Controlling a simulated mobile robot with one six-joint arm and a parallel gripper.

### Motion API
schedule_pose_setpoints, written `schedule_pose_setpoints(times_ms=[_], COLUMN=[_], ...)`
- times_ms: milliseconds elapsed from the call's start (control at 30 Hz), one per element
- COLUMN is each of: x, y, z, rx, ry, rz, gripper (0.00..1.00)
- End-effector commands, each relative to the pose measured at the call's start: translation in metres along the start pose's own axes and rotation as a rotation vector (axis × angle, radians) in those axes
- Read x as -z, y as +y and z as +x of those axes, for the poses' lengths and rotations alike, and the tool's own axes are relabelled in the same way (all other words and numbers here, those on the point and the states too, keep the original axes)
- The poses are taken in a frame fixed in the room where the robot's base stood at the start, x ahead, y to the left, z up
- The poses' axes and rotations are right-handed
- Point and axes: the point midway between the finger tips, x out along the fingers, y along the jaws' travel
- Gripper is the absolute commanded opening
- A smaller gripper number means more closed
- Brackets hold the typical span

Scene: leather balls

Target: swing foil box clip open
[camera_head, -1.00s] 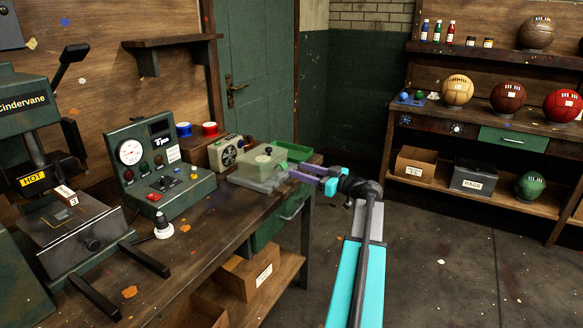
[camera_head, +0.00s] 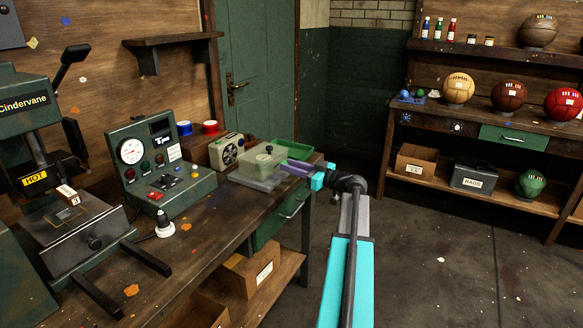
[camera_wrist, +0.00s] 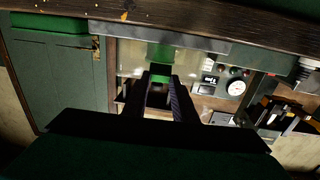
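My gripper (camera_head: 290,168), with purple fingers, is at the right side of the box. In the wrist view the two dark fingers (camera_wrist: 162,78) are apart, with their tips just at the green piece. Whether they touch it cannot be told.
A green tray (camera_head: 293,149) lies behind the box. A beige dial unit (camera_head: 226,152) and a green control panel (camera_head: 165,165) stand left of it on the workbench (camera_head: 205,225). A shelf with balls (camera_head: 458,88) is at right. The floor (camera_head: 430,240) between is clear.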

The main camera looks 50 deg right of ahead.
Motion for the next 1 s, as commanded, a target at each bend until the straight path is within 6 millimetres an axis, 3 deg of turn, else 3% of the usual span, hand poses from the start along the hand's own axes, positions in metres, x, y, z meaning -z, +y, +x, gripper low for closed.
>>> schedule_pose_setpoints(times_ms=[1000], x=[-0.014], y=[0.001], z=[-0.003], rx=[-0.001], ry=[0.120], rz=[-0.002], gripper=[0.02])
